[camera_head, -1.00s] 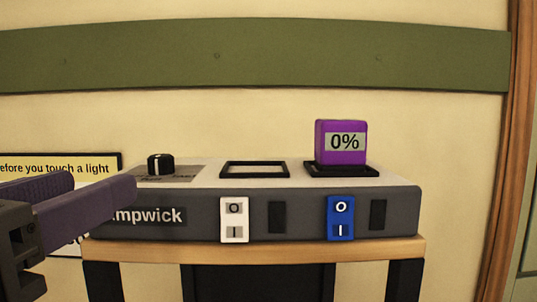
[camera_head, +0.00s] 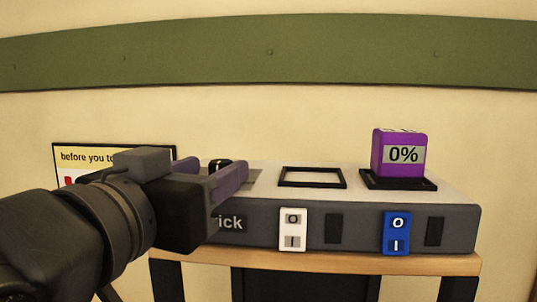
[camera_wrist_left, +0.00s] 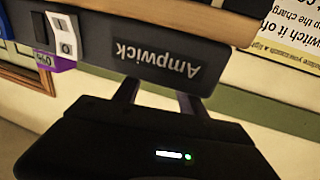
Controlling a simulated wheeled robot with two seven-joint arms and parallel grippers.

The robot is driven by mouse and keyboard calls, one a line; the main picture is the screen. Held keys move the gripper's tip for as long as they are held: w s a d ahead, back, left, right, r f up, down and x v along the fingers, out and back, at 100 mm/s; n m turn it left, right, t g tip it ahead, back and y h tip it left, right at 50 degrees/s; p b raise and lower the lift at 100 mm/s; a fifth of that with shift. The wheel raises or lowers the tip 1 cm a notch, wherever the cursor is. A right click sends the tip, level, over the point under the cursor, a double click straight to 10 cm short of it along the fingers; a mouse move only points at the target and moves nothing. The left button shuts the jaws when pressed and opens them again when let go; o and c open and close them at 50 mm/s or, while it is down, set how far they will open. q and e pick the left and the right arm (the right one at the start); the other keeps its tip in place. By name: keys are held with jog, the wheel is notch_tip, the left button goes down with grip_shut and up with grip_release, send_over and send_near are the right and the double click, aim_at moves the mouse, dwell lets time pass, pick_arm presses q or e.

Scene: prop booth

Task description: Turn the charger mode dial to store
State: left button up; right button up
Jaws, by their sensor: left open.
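The charger (camera_head: 350,215) is a grey box with a pale top on a wooden stand. Its black mode dial (camera_head: 219,164) sits at the left of the top, partly hidden by my gripper; its pointer and labels cannot be read. My left gripper (camera_head: 217,167) is open, with purple fingers reaching over the charger's left front edge, one on each side of the dial in the picture. Whether they touch it, I cannot tell. In the left wrist view the fingers (camera_wrist_left: 158,100) point at the charger's upside-down Ampwick label (camera_wrist_left: 155,62); the dial does not show. My right gripper is out of view.
A purple battery (camera_head: 396,153) reading 0% sits in the right bay; the left bay (camera_head: 312,178) is empty. A white switch (camera_head: 292,229) and a blue switch (camera_head: 397,232) are on the front. A wall sign (camera_head: 85,157) is behind my left arm.

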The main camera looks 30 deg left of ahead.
pick_arm(q)
jog(key=shift+w+a, duration=0.15)
jog(key=shift+w, duration=0.75)
jog(key=shift+c, duration=0.4)
grip_shut()
